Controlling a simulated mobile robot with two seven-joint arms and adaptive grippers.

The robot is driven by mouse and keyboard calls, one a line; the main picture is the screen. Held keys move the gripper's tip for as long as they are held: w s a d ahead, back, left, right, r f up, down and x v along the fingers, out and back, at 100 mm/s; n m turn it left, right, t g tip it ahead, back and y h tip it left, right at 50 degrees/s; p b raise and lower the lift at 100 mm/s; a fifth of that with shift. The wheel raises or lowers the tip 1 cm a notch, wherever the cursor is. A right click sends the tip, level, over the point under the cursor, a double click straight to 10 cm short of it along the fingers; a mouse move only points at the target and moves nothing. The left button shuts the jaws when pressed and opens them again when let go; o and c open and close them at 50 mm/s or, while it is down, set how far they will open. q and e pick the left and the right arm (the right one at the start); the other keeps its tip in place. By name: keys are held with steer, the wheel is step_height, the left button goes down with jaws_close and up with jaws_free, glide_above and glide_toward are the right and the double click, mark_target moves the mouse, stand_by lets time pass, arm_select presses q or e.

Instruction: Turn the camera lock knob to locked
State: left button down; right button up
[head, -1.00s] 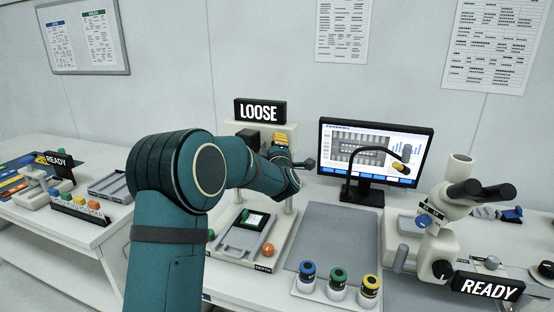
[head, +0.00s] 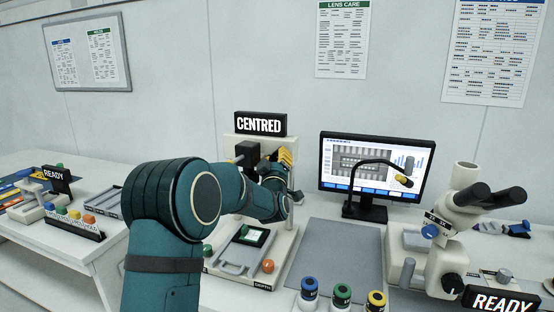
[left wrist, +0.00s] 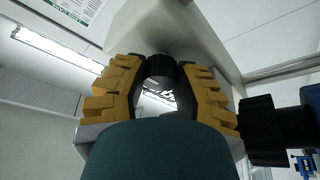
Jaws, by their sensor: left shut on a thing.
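My left gripper (head: 284,158) is at the upper part of the cream bonder station (head: 240,141), just under a black sign (head: 260,124) that reads CENTRED. In the left wrist view its yellow-padded fingers (left wrist: 160,75) are shut on a small black knob (left wrist: 160,66), the camera lock knob, below the pale housing (left wrist: 185,35). My arm and gripper hide this knob in the head view. A black block (head: 247,152) sits to the left of the gripper. My right gripper is not in view.
A monitor (head: 375,165) and a thin bent lamp (head: 352,185) stand to the right. A microscope (head: 465,215) is farther right. A tray fixture (head: 243,250) with an orange knob (head: 268,266) lies below my arm. Several coloured-cap bottles (head: 342,295) stand in front. A grey mat (head: 335,250) is clear.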

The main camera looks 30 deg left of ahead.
arm_select(q)
steer(key=shift+r, duration=0.1)
stand_by(0.3)
steer(key=c, duration=0.6)
jaws_free()
steer(key=shift+c, duration=0.2)
steer(key=shift+s+f, duration=0.15)
steer(key=shift+f, duration=0.05)
steer(key=shift+s+d+f, duration=0.1)
steer(key=shift+s, duration=0.1)
steer(key=v, duration=0.7)
steer(key=shift+d, duration=0.2)
